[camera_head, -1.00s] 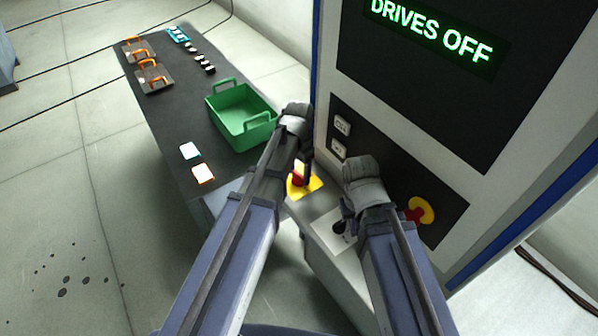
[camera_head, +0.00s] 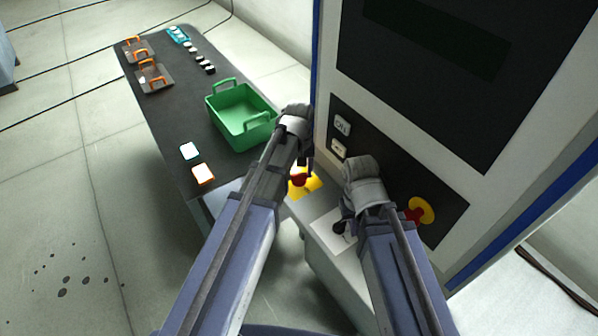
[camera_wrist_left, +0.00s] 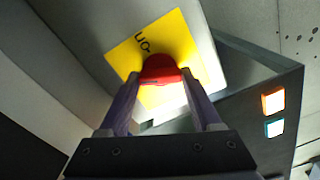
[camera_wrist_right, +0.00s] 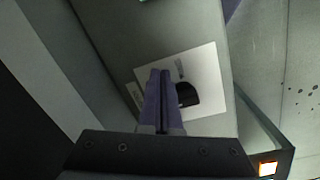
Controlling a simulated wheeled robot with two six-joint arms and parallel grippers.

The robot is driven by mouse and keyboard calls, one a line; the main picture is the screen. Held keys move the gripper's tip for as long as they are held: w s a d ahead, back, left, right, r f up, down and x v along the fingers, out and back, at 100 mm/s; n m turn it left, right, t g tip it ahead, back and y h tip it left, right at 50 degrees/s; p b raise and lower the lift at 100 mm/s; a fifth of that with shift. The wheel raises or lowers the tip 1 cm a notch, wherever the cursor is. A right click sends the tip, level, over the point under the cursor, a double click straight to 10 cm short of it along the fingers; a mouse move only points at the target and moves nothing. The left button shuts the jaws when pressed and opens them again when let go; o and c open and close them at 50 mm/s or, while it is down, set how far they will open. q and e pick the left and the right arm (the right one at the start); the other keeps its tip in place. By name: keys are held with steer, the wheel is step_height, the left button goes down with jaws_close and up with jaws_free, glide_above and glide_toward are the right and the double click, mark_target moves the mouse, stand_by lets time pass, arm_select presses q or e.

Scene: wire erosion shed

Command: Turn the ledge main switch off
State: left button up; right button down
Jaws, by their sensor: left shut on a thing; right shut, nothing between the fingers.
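The ledge main switch is a red knob (camera_wrist_left: 160,69) on a yellow plate (camera_wrist_left: 184,40) on the grey ledge. In the head view the red knob (camera_head: 299,181) and yellow plate (camera_head: 306,190) show partly behind my left arm. My left gripper (camera_wrist_left: 160,78) is shut on the red knob, one finger on each side. My right gripper (camera_wrist_right: 164,72) is shut and empty, over a white plate (camera_wrist_right: 205,62) with a black knob (camera_wrist_right: 187,94) on the same ledge. The display (camera_head: 430,40) on the cabinet is dark.
A second red knob on a yellow disc (camera_head: 424,207) is on the cabinet front beside my right arm. Two push buttons (camera_head: 342,125) sit above the ledge. A dark table with a green crate (camera_head: 222,118) and two lit squares (camera_head: 203,174) stands to the left.

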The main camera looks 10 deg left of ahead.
mark_target(298, 174)
arm_select(q)
steer(key=n, duration=0.4)
steer(key=shift+n, duration=0.3)
stand_by(0.6)
steer(key=o, duration=1.4)
steer(key=shift+r, duration=0.15)
arm_select(e)
steer(key=shift+r, duration=0.1)
arm_select(q)
step_height(298, 174, up, 8)
steer(key=p, duration=0.8)
steer(key=shift+f, duration=0.2)
arm_select(e)
step_height(298, 174, up, 8)
steer(key=shift+f, duration=0.2)
arm_select(q)
steer(key=shift+a+f, duration=0.1)
arm_select(e)
steer(key=shift+a, duration=0.1)
